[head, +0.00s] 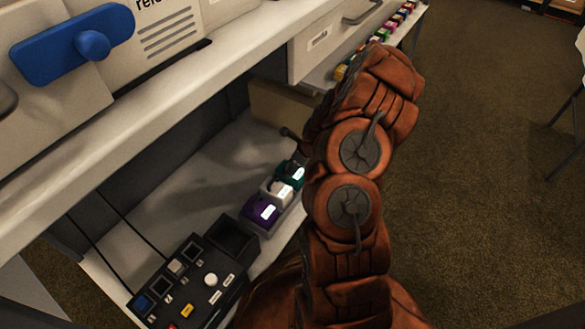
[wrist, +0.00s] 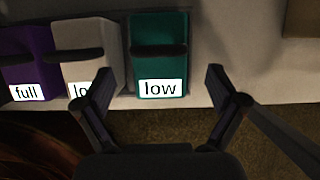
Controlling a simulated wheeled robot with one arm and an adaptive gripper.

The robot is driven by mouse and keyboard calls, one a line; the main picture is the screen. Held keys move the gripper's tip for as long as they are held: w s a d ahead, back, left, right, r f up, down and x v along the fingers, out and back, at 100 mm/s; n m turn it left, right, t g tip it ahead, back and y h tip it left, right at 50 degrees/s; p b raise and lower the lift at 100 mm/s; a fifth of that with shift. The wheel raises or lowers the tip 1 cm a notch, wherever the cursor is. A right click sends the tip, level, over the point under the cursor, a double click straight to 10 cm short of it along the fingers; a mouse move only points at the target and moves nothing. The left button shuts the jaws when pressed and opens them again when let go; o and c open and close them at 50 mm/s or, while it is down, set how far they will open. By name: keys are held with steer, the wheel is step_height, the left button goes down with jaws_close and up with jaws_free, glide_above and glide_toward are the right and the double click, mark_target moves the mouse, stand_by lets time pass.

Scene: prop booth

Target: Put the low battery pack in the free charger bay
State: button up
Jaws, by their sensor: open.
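Three battery packs stand in a row on the lower shelf: purple (head: 262,212), white (head: 278,192) and teal (head: 291,176). In the wrist view the purple pack (wrist: 25,55) reads "full" and the teal pack (wrist: 158,50) reads "low". The label on the white pack (wrist: 88,50) begins "lo", the rest hidden by a finger. My gripper (wrist: 160,82) is open, its fingertips apart on either side of the teal pack's front in the picture; contact cannot be told. The charger (head: 190,285) is a black unit at the lower left, with square openings, some filled blue or white.
A dark open box (head: 233,238) stands between the charger and the packs. The upper counter (head: 180,115) overhangs the shelf behind. A tan block (head: 285,108) stands at the shelf's far end. Bare shelf (head: 165,195) lies behind the packs.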

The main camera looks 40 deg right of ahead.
steer(key=v, duration=0.9)
steer(key=shift+r, duration=0.2)
stand_by(0.6)
